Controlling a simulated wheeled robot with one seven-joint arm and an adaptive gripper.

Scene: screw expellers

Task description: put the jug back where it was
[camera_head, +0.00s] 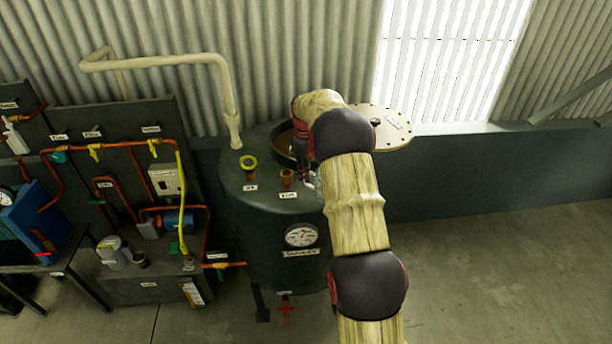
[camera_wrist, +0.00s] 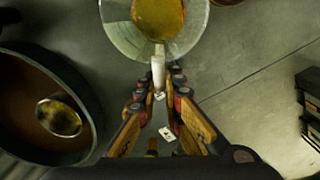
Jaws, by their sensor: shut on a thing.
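The jug (camera_wrist: 158,18) is clear, with amber liquid in it, and shows at the top of the wrist view, cut off by the frame edge. My gripper (camera_wrist: 159,85) is shut on its pale handle. In the head view my gripper (camera_head: 304,168) is beside the open hatch of the dark round tank (camera_head: 262,188); my arm hides most of the jug there, with only a small glassy part showing. In the wrist view the jug is up and to the right of the tank opening (camera_wrist: 85,82), apart from it.
The round tank lid (camera_head: 390,130) stands open at the tank's back right. A yellow-ringed fitting (camera_head: 248,162) and a brown fitting (camera_head: 287,178) rise from the tank top. A panel of pipes and valves (camera_head: 120,150) stands left. The floor (camera_head: 500,260) at right is clear.

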